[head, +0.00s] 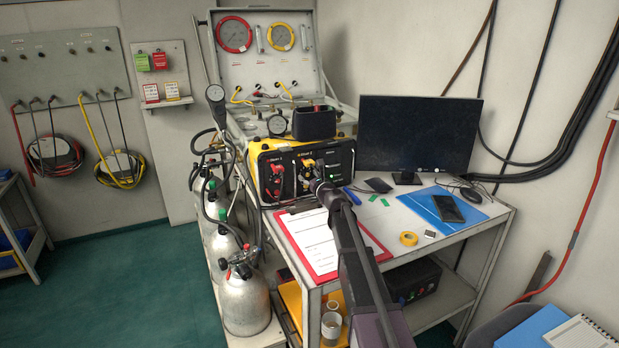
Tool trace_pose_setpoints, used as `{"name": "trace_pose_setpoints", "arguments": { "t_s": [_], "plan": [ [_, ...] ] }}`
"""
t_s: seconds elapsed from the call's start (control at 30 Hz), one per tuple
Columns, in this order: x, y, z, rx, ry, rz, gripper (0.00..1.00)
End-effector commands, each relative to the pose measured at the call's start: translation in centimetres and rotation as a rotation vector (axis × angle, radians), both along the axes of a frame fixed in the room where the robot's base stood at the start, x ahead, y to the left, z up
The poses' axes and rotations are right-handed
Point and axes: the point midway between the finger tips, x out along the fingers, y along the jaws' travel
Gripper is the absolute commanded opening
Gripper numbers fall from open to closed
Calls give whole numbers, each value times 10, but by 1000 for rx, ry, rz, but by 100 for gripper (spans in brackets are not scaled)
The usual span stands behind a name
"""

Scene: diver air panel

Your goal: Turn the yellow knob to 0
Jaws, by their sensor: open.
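The black and yellow control box (330,160) stands on the desk below the open gauge case. Its front has a red knob (277,170) on the left and a yellow knob (307,163) to the right of it. Each knob sits under a small label, and the scale marks are too small to read. My arm reaches in from the bottom right. My gripper (318,186) is at the box front, just below and slightly right of the yellow knob. It is open. It covers the lower part of the yellow knob's area, and I cannot tell whether it touches the knob.
A red clipboard (375,244) lies on the desk below my gripper. A monitor (417,130) and a blue mat (422,204) are to the right. Metal cylinders (245,303) with hoses stand left of the desk. A yellow tape roll (409,239) lies near the desk's front edge.

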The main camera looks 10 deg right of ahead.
Motion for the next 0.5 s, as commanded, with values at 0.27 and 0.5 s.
{"name": "trace_pose_setpoints", "arguments": {
  "t_s": [0.27, 0.5],
  "plan": [
    [0, 0, 0, 0, 0, 0, 33],
    [0, 0, 0, 0, 0, 0, 0]
  ]
}}
